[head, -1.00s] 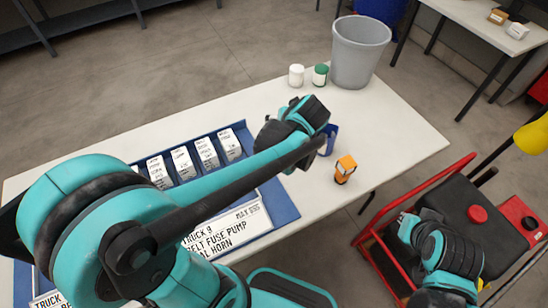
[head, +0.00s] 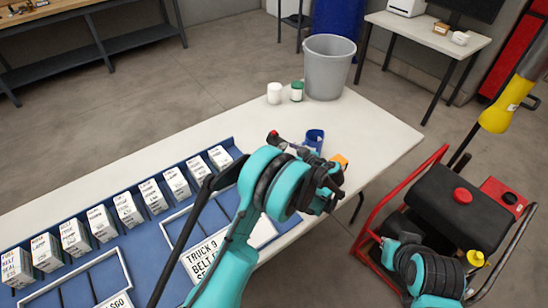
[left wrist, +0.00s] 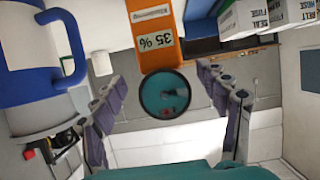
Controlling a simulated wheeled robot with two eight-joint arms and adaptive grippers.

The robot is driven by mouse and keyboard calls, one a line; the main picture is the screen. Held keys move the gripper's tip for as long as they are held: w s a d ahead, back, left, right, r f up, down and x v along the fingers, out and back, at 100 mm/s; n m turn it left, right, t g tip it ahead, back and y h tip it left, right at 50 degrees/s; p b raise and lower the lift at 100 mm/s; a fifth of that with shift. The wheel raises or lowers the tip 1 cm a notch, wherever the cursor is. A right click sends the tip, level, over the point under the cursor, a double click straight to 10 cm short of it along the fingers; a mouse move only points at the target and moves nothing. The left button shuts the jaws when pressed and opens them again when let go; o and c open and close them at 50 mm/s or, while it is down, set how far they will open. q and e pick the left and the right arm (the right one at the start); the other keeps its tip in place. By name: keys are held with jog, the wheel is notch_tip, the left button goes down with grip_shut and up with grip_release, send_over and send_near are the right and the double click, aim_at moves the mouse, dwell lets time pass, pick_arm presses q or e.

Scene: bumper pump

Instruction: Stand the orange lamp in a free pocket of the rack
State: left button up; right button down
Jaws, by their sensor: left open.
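The orange lamp (head: 340,160) is on the table's right part, mostly hidden behind my left gripper in the head view. In the left wrist view the lamp (left wrist: 158,22) shows an orange body with a "35 %" label and a dark round end. My left gripper (head: 332,182) is open; its purple-padded fingers (left wrist: 161,82) stand on either side of that round end. I cannot tell whether they touch it. The blue rack (head: 152,232) lies to the left, with a row of white labelled boxes in its back pockets. My right arm shows at lower right, without visible fingers.
White and green-capped jars (head: 274,93) and a grey bin (head: 328,68) are behind.

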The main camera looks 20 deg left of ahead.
pick_arm(q)
jog(key=b+x, duration=0.2)
jog(key=x, duration=0.2)
jog(key=shift+a+f, duration=0.15)
jog(key=shift+a, duration=0.15)
jog(key=shift+w+a+f, duration=0.1)
jog(key=shift+w+a, duration=0.15)
jog(key=shift+w, duration=0.1)
jog(key=shift+c, duration=1.2)
grip_shut()
